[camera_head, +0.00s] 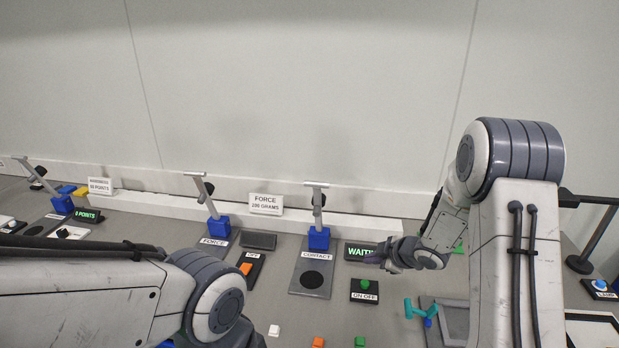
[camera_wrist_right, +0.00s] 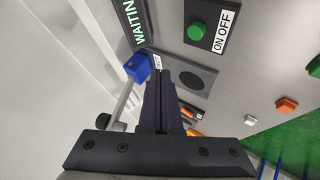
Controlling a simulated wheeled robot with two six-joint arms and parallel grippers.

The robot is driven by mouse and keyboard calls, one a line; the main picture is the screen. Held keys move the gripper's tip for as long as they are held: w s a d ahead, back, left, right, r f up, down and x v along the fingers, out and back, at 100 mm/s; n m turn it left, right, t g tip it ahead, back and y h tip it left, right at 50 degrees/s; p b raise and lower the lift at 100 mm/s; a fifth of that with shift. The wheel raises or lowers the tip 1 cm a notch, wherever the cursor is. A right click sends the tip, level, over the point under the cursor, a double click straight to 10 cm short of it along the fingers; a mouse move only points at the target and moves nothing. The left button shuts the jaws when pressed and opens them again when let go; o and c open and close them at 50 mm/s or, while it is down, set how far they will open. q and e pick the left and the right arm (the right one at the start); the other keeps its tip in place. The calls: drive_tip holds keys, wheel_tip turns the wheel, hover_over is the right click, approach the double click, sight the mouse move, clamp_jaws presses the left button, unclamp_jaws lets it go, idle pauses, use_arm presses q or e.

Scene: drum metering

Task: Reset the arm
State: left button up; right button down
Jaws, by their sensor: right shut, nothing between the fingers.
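The green ON OFF button (camera_head: 364,285) is below the gripper in the head view. My left arm crosses the lower left of the head view; its gripper is not visible.
The FORCE station (camera_head: 213,240) with its blue post base and an orange switch (camera_head: 246,268) stand left of CONTACT. A teal T-shaped piece (camera_head: 421,310) and a grey frame (camera_head: 453,325) lie at lower right. A LAMP button (camera_head: 599,285) is at far right. The wall closes the back.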

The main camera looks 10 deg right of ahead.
drive_tip(key=s+a+r+m+g+h, duration=0.2)
drive_tip(key=s+a+r+m+h, duration=0.15)
drive_tip(key=s+a+r, duration=0.75)
drive_tip(key=s+a+m+g, duration=0.1)
drive_tip(key=s+a+g, duration=0.2)
drive_tip(key=s, duration=0.9)
drive_tip(key=s+a+m+g, duration=0.2)
drive_tip(key=s+a+g, duration=0.1)
drive_tip(key=s, duration=0.9)
drive_tip(key=shift+s+a+r+y, duration=0.3)
drive_tip(key=shift+s+a+y, duration=0.15)
drive_tip(key=shift+a, duration=0.25)
